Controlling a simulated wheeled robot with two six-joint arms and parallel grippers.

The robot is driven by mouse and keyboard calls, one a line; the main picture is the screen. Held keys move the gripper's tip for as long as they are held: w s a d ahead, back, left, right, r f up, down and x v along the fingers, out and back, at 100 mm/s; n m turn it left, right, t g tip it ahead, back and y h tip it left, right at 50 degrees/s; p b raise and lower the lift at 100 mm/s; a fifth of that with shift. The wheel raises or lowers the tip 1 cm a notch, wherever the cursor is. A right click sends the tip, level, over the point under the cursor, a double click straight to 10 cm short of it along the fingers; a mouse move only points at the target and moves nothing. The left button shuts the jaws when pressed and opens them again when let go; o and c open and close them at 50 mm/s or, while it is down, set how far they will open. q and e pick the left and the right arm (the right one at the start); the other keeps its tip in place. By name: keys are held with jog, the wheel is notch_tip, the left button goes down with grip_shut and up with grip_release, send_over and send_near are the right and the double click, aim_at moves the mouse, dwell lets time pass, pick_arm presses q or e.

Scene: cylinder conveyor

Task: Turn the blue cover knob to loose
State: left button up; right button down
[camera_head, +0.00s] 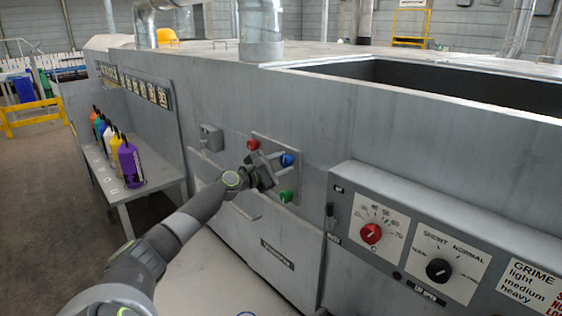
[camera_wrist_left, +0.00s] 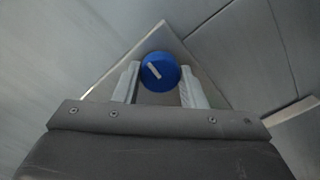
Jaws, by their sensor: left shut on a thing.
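The blue cover knob (camera_head: 287,159) sits on a square grey plate (camera_head: 291,144) on the machine's front wall. In the left wrist view the round blue knob (camera_wrist_left: 152,84) shows a short white mark slanting from upper left to lower right. My left gripper (camera_head: 279,161) reaches it from the left. In the left wrist view the two fingers of my left gripper (camera_wrist_left: 159,80) stand on either side of the knob, shut on it. My right gripper is in neither view.
A control panel with a red dial (camera_head: 371,233) and a black dial (camera_head: 438,270) juts out at right. Several coloured bottles (camera_head: 130,165) stand on a bench (camera_head: 158,184) at left.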

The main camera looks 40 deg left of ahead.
pick_arm(q)
jog(key=shift+r+n, duration=0.1)
jog(key=shift+n, duration=0.2)
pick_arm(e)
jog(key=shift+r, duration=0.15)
pick_arm(q)
jog(key=o, duration=1)
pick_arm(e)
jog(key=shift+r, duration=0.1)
